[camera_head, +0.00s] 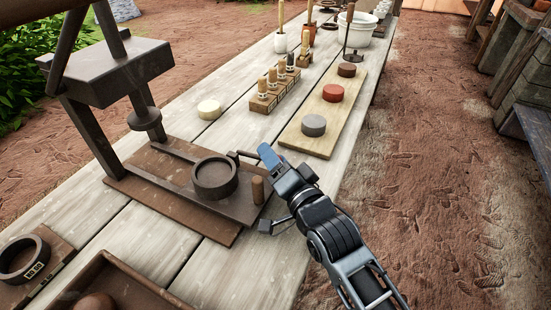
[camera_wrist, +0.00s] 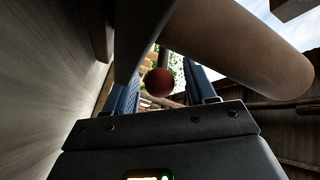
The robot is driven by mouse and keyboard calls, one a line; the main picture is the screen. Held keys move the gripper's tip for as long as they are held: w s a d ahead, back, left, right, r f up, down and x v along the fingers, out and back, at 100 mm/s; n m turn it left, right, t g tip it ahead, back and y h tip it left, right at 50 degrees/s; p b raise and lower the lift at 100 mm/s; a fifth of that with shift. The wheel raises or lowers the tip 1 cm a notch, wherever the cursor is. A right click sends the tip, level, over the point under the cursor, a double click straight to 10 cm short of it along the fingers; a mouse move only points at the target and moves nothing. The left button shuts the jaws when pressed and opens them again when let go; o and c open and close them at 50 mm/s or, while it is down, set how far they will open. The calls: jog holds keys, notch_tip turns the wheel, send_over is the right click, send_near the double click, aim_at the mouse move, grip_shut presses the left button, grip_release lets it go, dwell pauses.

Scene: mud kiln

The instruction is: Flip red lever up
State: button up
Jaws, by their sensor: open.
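The press (camera_head: 190,165) stands on the pale table, with a dark base plate, an upright frame and a round ring mould (camera_head: 214,178). A short dark rod (camera_head: 236,156) juts out beside the mould toward my gripper. My gripper (camera_head: 267,154) is low at the press's right edge, with a blue finger beside the rod's end. In the wrist view the two blue fingers stand apart, and a round red knob (camera_wrist: 159,82) shows in the gap between them. I cannot tell whether they touch it. The knob is not clear in the head view, where my gripper may hide it.
A wooden peg handle (camera_head: 258,190) stands close to my gripper and looms large in the wrist view (camera_wrist: 240,45). A board (camera_head: 318,137) with coloured discs and a stamp rack (camera_head: 270,98) lie beyond. A tray (camera_head: 110,280) is near left. The table's right edge runs beside my arm.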

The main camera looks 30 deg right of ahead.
grip_shut()
dwell(0.5)
